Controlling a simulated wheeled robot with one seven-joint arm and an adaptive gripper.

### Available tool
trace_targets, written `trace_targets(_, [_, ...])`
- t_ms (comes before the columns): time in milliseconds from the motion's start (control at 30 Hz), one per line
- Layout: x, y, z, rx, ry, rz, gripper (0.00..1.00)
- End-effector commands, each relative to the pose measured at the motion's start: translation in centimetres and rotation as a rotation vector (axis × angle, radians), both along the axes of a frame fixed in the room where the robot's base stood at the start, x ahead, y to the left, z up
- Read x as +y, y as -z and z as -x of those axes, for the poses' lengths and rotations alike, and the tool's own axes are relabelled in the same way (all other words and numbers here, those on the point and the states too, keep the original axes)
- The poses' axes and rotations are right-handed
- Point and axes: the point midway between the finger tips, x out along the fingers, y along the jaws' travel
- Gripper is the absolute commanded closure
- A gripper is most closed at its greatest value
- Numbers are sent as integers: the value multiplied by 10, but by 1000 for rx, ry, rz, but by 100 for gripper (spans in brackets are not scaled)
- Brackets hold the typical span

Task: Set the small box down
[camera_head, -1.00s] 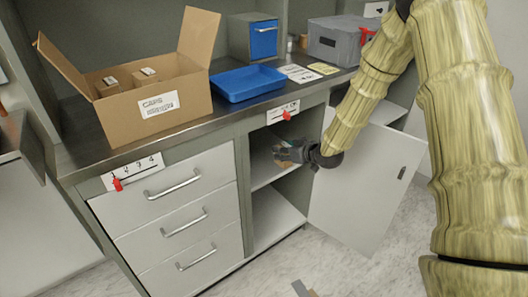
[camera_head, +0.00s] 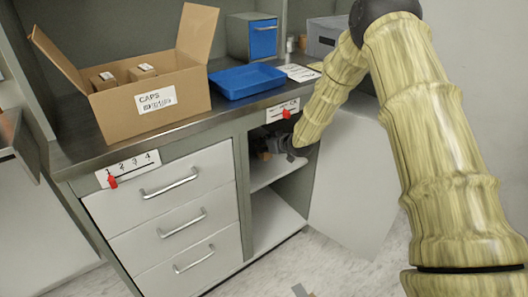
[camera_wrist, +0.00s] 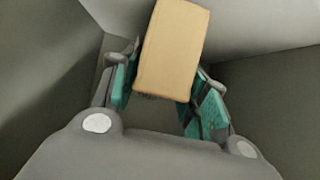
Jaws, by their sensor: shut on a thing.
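The small box (camera_wrist: 172,50) is a plain tan block in the wrist view. It sits between the green-padded fingers of my gripper (camera_wrist: 160,95), which is shut on it. The box is slightly tilted in that view. In the head view my gripper (camera_head: 272,150) is inside the open cupboard, above its middle shelf (camera_head: 272,174). Only a small brownish part of the box (camera_head: 263,155) shows there, in shadow. I cannot tell whether the box touches the shelf.
The cupboard door (camera_head: 350,190) stands open on the right. Drawers (camera_head: 175,225) are to the left. On the counter stand an open carton (camera_head: 140,122) with small boxes inside, a blue tray (camera_head: 235,94) and a grey box (camera_head: 327,35). The lower compartment (camera_head: 272,215) looks empty.

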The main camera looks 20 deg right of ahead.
Motion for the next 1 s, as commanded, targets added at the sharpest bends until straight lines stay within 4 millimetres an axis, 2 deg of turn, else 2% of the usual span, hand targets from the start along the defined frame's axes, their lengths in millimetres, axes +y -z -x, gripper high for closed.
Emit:
trace_targets(233, [1, 34, -1, 1, -1, 1, 86])
trace_targets(667, [1, 37, -3, 1, 0, 0, 86])
trace_targets(700, [1, 37, -3, 1, 0, 0, 52])
trace_targets(800, [1, 37, -3, 1, 0, 0, 34])
trace_targets(1000, [1, 37, -3, 1, 0, 0, 34])
